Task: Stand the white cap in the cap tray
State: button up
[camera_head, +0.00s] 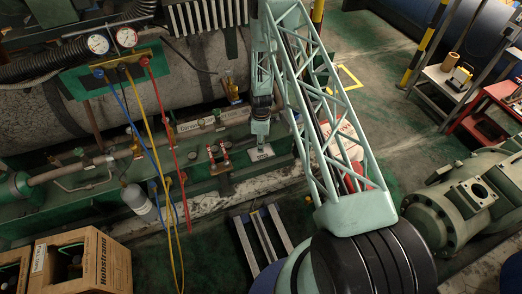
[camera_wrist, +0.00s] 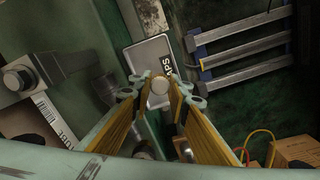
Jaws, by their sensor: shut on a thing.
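The cap tray (camera_wrist: 144,57) is a pale grey plate with a dark label ending in "APS", just beyond the fingertips. In the head view the tray (camera_head: 262,153) lies on the green frame, and my gripper (camera_head: 261,138) points down right above it. I cannot tell whether the cap touches the tray. The cap cannot be made out in the head view.
Blue, yellow and red hoses (camera_head: 155,135) hang from the gauge panel (camera_head: 110,72) at left. Valves with red parts (camera_head: 219,156) stand left of the tray. A grey cylinder (camera_head: 138,200) and cardboard boxes (camera_head: 85,262) are lower left. A slatted rack (camera_head: 262,235) lies on the floor in front.

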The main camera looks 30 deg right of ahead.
jog(key=shift+w+d, duration=0.15)
jog(key=shift+w, duration=0.2)
jog(key=shift+f, duration=0.1)
jog(key=shift+f+b, duration=0.45)
jog(key=shift+f, duration=1.2)
jog(key=shift+f, duration=0.15)
jog(key=o, duration=0.6)
jog(key=shift+c, duration=0.2)
jog(key=shift+r+p, duration=1.15)
jog(key=shift+r, duration=5)
